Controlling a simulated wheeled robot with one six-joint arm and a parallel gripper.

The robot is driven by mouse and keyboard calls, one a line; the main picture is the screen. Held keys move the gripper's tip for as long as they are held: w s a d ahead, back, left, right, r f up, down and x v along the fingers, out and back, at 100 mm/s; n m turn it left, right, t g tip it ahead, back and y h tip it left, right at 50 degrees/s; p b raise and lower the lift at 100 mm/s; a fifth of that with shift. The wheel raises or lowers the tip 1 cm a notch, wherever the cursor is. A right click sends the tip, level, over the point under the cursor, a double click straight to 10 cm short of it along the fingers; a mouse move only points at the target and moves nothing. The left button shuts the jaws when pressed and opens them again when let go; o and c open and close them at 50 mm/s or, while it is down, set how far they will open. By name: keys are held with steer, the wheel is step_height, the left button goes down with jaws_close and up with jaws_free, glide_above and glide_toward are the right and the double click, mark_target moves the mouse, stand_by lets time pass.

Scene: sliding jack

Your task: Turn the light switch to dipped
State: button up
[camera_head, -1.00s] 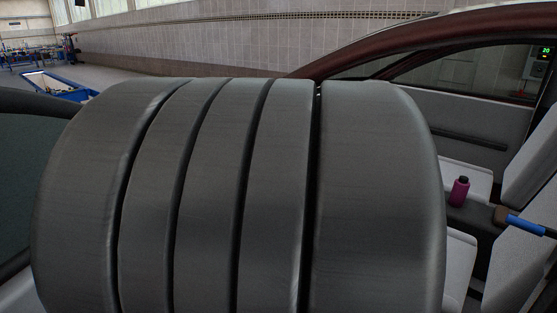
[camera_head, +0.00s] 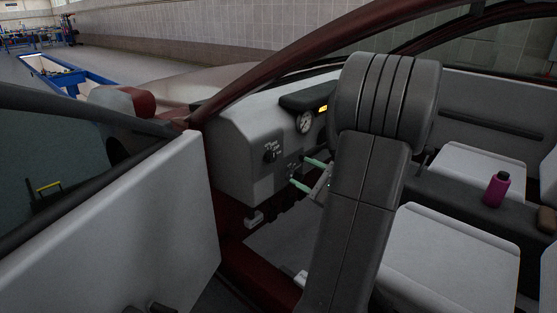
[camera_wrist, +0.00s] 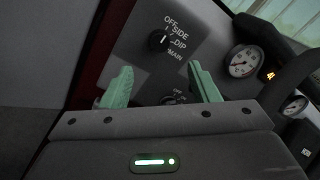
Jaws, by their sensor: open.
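The light switch is a round black knob (camera_wrist: 158,42) on the grey dashboard panel, with OFF, SIDE, DIP and MAIN printed around its upper and right side. A small white mark shows on it, but I cannot tell for sure which label it points at. It also shows in the head view as a dark knob (camera_head: 270,156). My gripper (camera_wrist: 161,68) is open and empty, with two pale green fingers. In the wrist view the fingers are below the switch and apart from it. In the head view my gripper (camera_head: 307,175) is to the right of and below the switch.
A second knob (camera_wrist: 172,98) sits lower, partly hidden behind my gripper. A round gauge (camera_wrist: 244,61) and a lit orange indicator are to the right. The open car door (camera_head: 120,220) stands at left. A magenta bottle (camera_head: 497,189) stands between the light seats.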

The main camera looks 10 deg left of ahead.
mark_target(273, 158)
steer(key=b+x, duration=0.1)
steer(key=x, duration=1)
steer(key=shift+w+a, duration=0.1)
steer(key=shift+a, duration=0.1)
steer(key=shift+c, duration=0.2)
steer(key=c, duration=0.9)
